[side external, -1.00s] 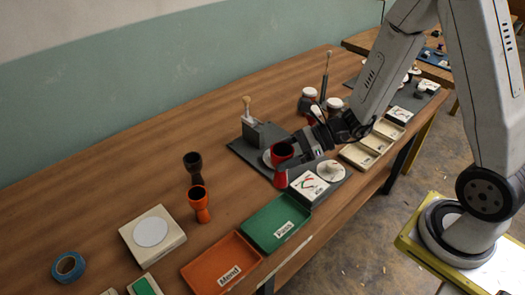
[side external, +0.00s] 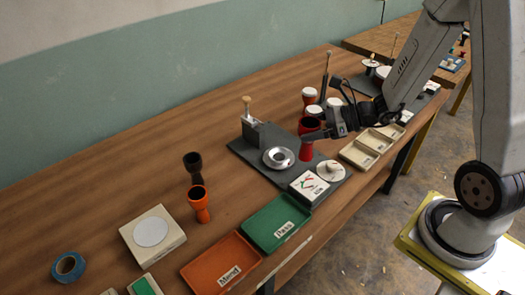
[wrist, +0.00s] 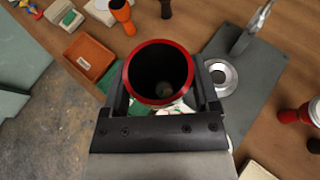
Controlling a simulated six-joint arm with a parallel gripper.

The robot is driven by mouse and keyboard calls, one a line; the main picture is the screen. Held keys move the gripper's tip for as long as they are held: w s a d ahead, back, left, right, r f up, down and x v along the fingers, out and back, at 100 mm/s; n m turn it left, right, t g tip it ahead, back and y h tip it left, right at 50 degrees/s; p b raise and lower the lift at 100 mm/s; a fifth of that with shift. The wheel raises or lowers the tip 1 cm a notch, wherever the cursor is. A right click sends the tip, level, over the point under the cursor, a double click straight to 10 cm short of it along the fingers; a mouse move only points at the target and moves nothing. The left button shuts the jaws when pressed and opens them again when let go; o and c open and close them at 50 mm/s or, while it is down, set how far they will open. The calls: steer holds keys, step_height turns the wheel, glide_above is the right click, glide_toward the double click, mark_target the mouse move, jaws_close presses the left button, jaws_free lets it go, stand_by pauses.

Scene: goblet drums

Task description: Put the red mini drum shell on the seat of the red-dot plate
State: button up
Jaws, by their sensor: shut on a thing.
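The red mini drum shell (side external: 306,149) is upright in my gripper (side external: 312,134), which is shut on its sides. In the wrist view its red rim (wrist: 160,102) and dark hollow inside face the camera between the two fingers (wrist: 160,95). The dark grey plate (side external: 250,153) carries a round silver seat (side external: 278,158), bare and to the left of the shell. In the wrist view the seat (wrist: 227,86) shows to the right of the shell. I cannot make out a red dot. I cannot tell whether the shell's base touches the plate.
A clamp with a wooden knob (side external: 252,128) stands behind the seat. A white knobbed disc (side external: 330,171) and marked card (side external: 309,186) lie in front. White-topped red drums (side external: 310,96) stand behind. Green (side external: 277,222) and orange (side external: 221,263) trays and orange shell (side external: 199,204) are left.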

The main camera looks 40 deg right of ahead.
steer(key=shift+s+d+r+m+t+h, duration=0.1)
steer(key=shift+d+r+m+t+h, duration=0.1)
steer(key=shift+d, duration=0.35)
steer(key=shift+s+d+r+m+t+h, duration=0.1)
steer(key=shift+d+m+h, duration=0.1)
steer(key=shift+d, duration=0.35)
steer(key=shift+s+d+r+m+t+h, duration=0.1)
steer(key=shift+d+m+h, duration=0.1)
steer(key=shift+d, duration=0.35)
steer(key=shift+w, duration=0.1)
steer(key=w+d+f, duration=0.1)
steer(key=w+f, duration=0.8)
steer(key=w, duration=0.4)
steer(key=shift+w+d+f, duration=0.15)
steer(key=shift+w+f, duration=0.05)
steer(key=shift+w+f, duration=0.15)
steer(key=shift+f, duration=0.75)
steer(key=shift+w+f, duration=0.1)
steer(key=shift+f, duration=0.8)
steer(key=shift+f, duration=0.1)
